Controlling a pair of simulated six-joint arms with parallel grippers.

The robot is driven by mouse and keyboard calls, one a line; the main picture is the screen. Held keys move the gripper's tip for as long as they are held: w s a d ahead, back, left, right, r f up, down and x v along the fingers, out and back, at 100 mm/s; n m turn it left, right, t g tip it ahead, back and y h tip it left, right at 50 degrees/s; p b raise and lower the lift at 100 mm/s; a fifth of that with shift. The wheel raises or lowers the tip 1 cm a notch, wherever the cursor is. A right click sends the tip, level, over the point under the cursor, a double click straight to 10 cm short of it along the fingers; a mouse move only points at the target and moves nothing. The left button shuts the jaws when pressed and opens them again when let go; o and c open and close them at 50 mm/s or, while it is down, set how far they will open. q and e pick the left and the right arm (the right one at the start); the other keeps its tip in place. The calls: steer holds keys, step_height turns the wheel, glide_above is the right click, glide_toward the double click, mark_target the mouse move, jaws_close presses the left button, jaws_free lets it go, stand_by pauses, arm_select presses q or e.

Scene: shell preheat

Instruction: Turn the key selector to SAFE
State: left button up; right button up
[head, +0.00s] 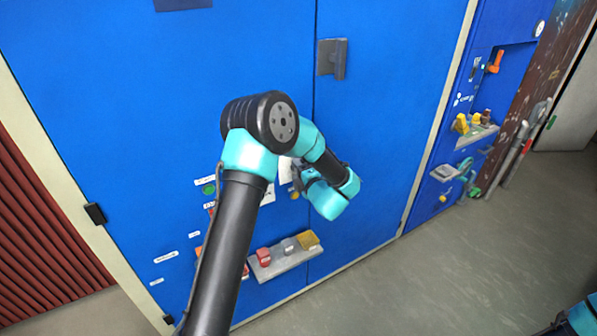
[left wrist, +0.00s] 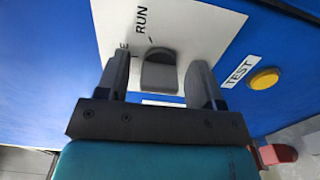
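The key selector (left wrist: 160,72) is a dark grey knob on a white plate (left wrist: 195,22) in the left wrist view. The word RUN shows above it, and a second word beside it is mostly hidden by a finger, with only its last letter E readable. My left gripper (left wrist: 161,66) is open, with one finger on each side of the knob and a visible gap to each. Contact in depth cannot be told. In the head view my left arm covers the selector and most of the gripper. My right gripper is not in view.
A yellow button (left wrist: 264,78) labelled TEST sits right of the selector. In the head view, a small shelf (head: 285,262) with coloured blocks juts out below. A dark handle (head: 332,58) sticks out above. A green button (head: 209,189) is at left.

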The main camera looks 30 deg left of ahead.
arm_select(q)
steer(key=v, duration=1.7)
steer(key=shift+d, duration=0.15)
steer(key=shift+s, duration=0.1)
